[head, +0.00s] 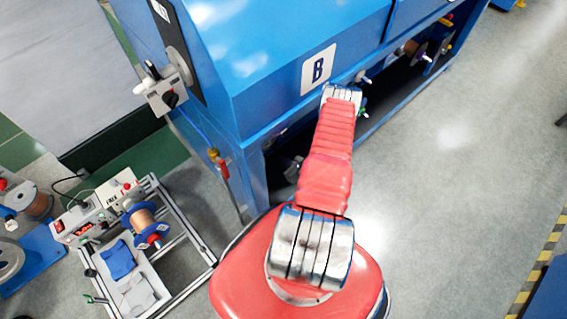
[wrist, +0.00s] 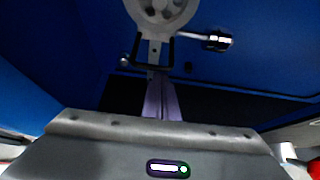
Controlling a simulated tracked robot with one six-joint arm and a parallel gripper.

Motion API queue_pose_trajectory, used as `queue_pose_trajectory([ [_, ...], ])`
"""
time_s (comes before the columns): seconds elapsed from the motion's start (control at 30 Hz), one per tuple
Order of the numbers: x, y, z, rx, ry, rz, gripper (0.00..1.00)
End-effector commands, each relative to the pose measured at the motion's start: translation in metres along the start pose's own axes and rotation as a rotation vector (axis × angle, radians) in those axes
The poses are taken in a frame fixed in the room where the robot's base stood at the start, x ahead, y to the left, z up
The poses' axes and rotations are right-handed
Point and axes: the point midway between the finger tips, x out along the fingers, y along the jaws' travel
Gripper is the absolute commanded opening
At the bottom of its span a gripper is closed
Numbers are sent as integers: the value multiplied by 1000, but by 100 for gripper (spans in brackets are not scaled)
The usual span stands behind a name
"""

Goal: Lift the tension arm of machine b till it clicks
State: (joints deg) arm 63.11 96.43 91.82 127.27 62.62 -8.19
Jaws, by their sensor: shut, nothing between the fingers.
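My gripper (wrist: 160,80) is shut and empty. Its narrow fingers point toward the lower end of the grey arm. I cannot tell whether they touch it. In the head view my own arm hides the fingers and this pulley.
A dark opening (wrist: 120,92) lies below the blue panel. More spools and pulleys (head: 420,48) line the machine's side farther right. A frame with a copper spool (head: 142,220) stands at the left. The grey floor (head: 450,150) to the right is clear.

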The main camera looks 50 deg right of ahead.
Motion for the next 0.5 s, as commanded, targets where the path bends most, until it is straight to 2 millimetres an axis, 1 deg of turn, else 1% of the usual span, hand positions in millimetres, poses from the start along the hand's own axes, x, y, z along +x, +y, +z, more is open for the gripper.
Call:
queue_pose_trajectory([
  [0.3, -1, -1, 0, 1, 0, -1, 0],
  [0.5, -5, 0, 7, 1, 0, -1, 0],
])
